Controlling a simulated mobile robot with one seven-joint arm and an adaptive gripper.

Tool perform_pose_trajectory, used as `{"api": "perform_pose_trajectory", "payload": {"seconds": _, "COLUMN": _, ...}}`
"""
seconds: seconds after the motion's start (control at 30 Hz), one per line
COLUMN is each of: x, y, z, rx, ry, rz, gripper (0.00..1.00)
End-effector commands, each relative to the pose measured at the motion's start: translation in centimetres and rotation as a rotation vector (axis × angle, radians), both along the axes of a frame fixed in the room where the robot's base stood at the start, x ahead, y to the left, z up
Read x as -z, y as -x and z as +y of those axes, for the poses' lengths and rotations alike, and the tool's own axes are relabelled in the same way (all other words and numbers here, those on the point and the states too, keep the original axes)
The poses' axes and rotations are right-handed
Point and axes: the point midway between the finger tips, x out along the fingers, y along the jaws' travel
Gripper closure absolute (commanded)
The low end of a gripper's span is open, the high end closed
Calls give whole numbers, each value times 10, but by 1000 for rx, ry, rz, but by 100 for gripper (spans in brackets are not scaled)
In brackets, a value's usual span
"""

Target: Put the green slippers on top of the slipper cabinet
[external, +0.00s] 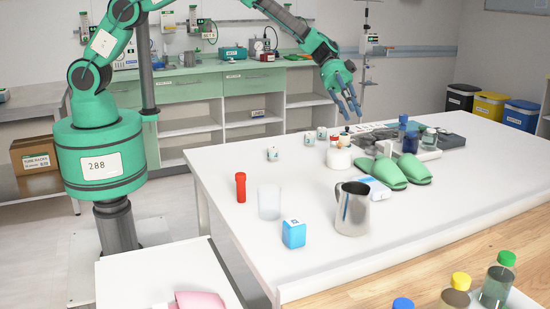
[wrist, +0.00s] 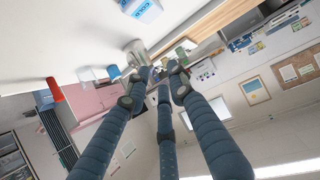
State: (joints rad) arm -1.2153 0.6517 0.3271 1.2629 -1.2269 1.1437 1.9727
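A pair of green slippers lies side by side on the white table (external: 240,165). The left slipper (external: 389,174) and the right slipper (external: 414,169) have rounded toes toward the front of the table. My gripper (external: 350,112) has blue fingers and hangs in the air above the back of the table, up and left of the slippers. Its fingers are spread and empty in both views, and they fill the middle of the wrist view (wrist: 158,80). I cannot make out the slippers in the wrist view. No piece of furniture is clearly identifiable as the slipper cabinet.
A metal pitcher (external: 353,209), blue box (external: 293,234), clear cup (external: 270,202) and red bottle (external: 241,187) stand toward the front. A white jar (external: 339,157) and blue-capped bottle (external: 410,142) stand near the slippers. A green-fronted counter (external: 190,90) runs behind.

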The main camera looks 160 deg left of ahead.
Motion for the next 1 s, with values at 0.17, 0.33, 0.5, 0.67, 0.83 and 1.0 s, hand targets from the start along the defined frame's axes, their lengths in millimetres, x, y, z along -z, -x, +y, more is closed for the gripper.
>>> {"api": "perform_pose_trajectory", "payload": {"seconds": 0.17, "x": 52, "y": 51, "z": 67, "rx": -65, "ry": -53, "rz": -73, "gripper": 77}}
{"api": "perform_pose_trajectory", "payload": {"seconds": 0.33, "x": 82, "y": 86, "z": 105, "rx": -107, "ry": -99, "rz": -121, "gripper": 77}}
{"api": "perform_pose_trajectory", "payload": {"seconds": 0.5, "x": 94, "y": 101, "z": 120, "rx": -124, "ry": -122, "rz": -141, "gripper": 77}}
{"api": "perform_pose_trajectory", "payload": {"seconds": 0.67, "x": 96, "y": 103, "z": 121, "rx": -126, "ry": -125, "rz": -143, "gripper": 77}}
{"api": "perform_pose_trajectory", "payload": {"seconds": 0.83, "x": 96, "y": 102, "z": 121, "rx": -126, "ry": -124, "rz": -142, "gripper": 77}}
{"api": "perform_pose_trajectory", "payload": {"seconds": 1.0, "x": 98, "y": 97, "z": 121, "rx": -125, "ry": -123, "rz": -142, "gripper": 77}}
